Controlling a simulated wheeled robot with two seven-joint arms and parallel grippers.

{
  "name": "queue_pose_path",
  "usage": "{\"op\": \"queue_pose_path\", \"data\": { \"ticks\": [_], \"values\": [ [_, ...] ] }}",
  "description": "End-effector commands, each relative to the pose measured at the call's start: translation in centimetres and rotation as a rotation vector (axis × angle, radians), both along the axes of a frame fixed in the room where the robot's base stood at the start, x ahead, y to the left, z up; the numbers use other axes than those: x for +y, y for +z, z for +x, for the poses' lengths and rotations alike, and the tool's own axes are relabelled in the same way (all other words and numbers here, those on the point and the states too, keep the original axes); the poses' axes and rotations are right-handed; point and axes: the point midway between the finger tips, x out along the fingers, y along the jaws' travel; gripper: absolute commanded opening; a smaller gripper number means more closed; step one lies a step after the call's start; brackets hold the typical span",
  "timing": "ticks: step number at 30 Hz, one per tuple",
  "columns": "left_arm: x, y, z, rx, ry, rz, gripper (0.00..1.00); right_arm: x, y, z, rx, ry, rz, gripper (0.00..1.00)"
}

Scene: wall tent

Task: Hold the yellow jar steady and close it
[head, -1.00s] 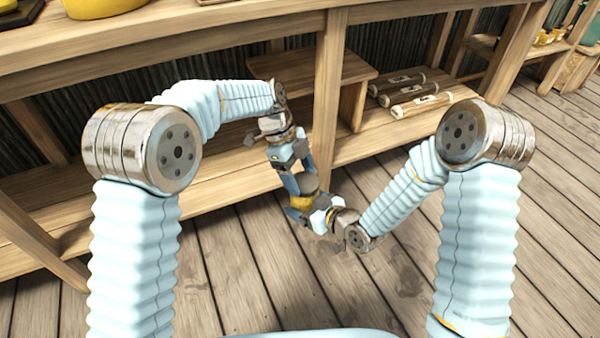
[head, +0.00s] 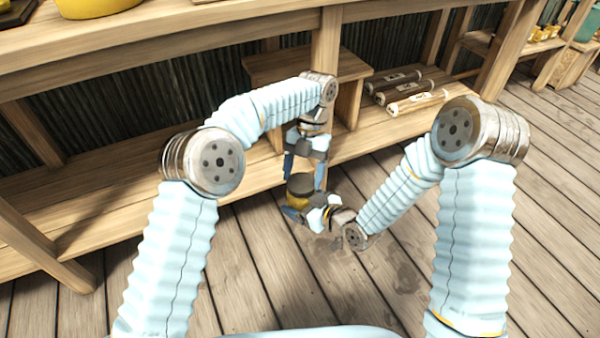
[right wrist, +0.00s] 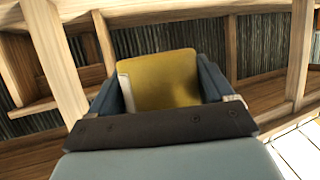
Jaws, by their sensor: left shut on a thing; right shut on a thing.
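The yellow jar (head: 297,203) is low in the middle of the head view, held above the floor. My right gripper (head: 308,214) is shut on its side. In the right wrist view the yellow jar (right wrist: 165,80) fills the space between the fingers of my right gripper (right wrist: 165,92). A dark, brownish round top (head: 300,184), which looks like the lid, sits at the jar's upper end. My left gripper (head: 305,178) points down from above, its fingers on either side of this top and shut on it. Whether the lid is fully seated cannot be told.
A wooden shelf unit (head: 120,210) stands close behind the grippers, with an upright post behind the left wrist. Several labelled log-like rolls (head: 415,102) lie on its lower shelf to the right. A yellow container (head: 95,5) stands on the top. The plank floor (head: 400,270) is clear.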

Motion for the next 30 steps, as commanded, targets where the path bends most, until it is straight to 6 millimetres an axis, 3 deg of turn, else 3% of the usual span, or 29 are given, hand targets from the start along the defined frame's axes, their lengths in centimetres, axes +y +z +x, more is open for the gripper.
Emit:
{"op": "queue_pose_path", "data": {
  "ticks": [9, 10, 14, 23, 30],
  "values": [
    [0.0, 0.1, 0.0, 0.002, -0.032, -0.001, 0.4, 0.0, 0.0, 0.0, 0.0, -0.001, 0.0, 0.0],
    [0.0, 0.1, 0.0, 0.002, -0.032, -0.001, 0.78, 0.0, 0.0, 0.0, 0.0, -0.001, 0.0, 0.0],
    [0.0, 0.0, 0.0, 0.001, -0.031, -0.001, 0.98, 0.0, 0.0, 0.0, 0.0, -0.001, 0.0, 0.0],
    [0.0, 0.2, 0.0, -0.001, -0.029, -0.001, 0.99, 0.0, 0.0, 0.0, -0.001, -0.001, 0.0, 0.0],
    [-0.1, 3.2, 0.0, -0.002, -0.029, -0.002, 0.99, 0.0, 0.0, 0.0, -0.001, 0.0, 0.001, 0.0]
  ]
}}
